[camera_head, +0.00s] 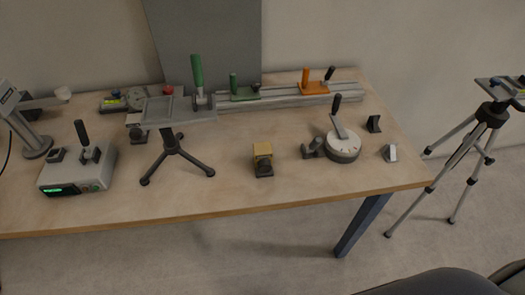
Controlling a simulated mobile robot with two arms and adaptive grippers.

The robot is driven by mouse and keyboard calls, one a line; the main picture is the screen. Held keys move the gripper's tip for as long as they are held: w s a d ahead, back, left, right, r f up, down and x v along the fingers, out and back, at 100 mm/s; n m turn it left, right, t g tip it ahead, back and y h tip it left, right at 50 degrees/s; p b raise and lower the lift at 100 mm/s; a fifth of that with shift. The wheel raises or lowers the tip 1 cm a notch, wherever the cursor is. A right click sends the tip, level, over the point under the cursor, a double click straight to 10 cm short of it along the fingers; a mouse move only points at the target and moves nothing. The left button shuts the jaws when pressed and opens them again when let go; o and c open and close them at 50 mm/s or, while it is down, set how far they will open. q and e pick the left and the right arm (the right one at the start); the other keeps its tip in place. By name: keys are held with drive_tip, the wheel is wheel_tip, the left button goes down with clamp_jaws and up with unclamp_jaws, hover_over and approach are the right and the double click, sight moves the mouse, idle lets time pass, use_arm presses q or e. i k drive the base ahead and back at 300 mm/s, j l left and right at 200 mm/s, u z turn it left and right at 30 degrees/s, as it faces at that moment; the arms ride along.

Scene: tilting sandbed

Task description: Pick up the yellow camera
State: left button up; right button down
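The yellow camera (262,157) is a small boxy yellow block with a dark front part near its base. It stands on the wooden table (215,200), right of the middle and a little back from the front edge. Nothing covers it, and it stands apart from the things around it. Neither of my grippers shows in the head view.
A tripod-legged stand (172,142) is left of the camera. A round white dial (343,147) and small blocks are on its right. A rail (285,101) with green and orange handled parts lies behind. A grey control box (77,172) is at left. The table's front middle is clear.

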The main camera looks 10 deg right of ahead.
sight(262, 152)
drive_tip(key=l+u, duration=0.5)
drive_tip(key=k+l+u, duration=0.2)
drive_tip(key=l+u, duration=0.3)
